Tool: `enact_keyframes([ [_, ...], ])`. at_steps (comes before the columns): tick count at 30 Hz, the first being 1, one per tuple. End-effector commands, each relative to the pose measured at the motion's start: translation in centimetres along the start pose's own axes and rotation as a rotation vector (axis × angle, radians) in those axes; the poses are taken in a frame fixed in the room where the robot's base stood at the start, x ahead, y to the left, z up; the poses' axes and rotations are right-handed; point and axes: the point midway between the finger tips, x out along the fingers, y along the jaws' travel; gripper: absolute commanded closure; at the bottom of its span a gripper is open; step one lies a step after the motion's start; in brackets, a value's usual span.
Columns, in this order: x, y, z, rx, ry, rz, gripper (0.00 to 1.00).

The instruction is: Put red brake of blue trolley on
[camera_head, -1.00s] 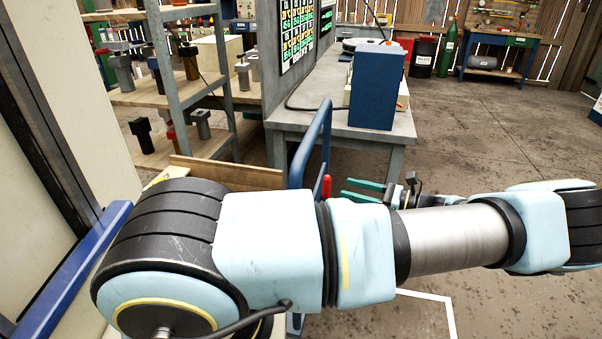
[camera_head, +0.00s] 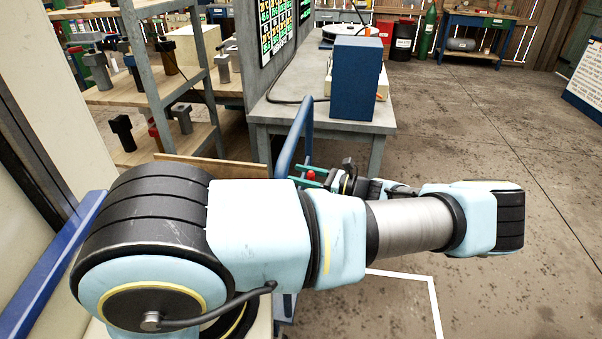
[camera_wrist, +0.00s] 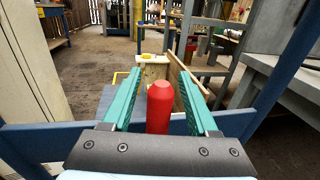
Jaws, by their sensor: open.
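The red brake (camera_wrist: 158,108) is a red, upright, rounded handle. In the wrist view it stands between the two green fingers of my gripper (camera_wrist: 160,90), with visible space at its sides. My gripper is open around it. In the head view only the red tip (camera_head: 311,175) shows at the green fingers, just beyond my arm. The blue trolley's handle rail (camera_head: 297,138) rises beside it, and blue frame bars (camera_wrist: 262,112) cross the wrist view. My arm hides most of the trolley in the head view.
A workbench (camera_head: 330,119) with a blue box (camera_head: 356,78) stands behind the trolley. A shelf rack (camera_head: 180,80) with several tools is at the left. A pale cabinet (camera_wrist: 32,62) stands at the left of the wrist view. The floor (camera_head: 520,170) to the right is clear.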

Motion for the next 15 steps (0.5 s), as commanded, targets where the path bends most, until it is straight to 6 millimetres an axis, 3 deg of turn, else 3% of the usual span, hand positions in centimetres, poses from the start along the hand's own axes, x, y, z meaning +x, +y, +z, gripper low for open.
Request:
enact_keyframes([
  [5, -0.02, 0.0, -0.02, 0.0, 0.0, 0.0, 0.43],
  [15, -0.05, 0.0, -0.02, 0.0, 0.0, 0.0, 0.81],
])
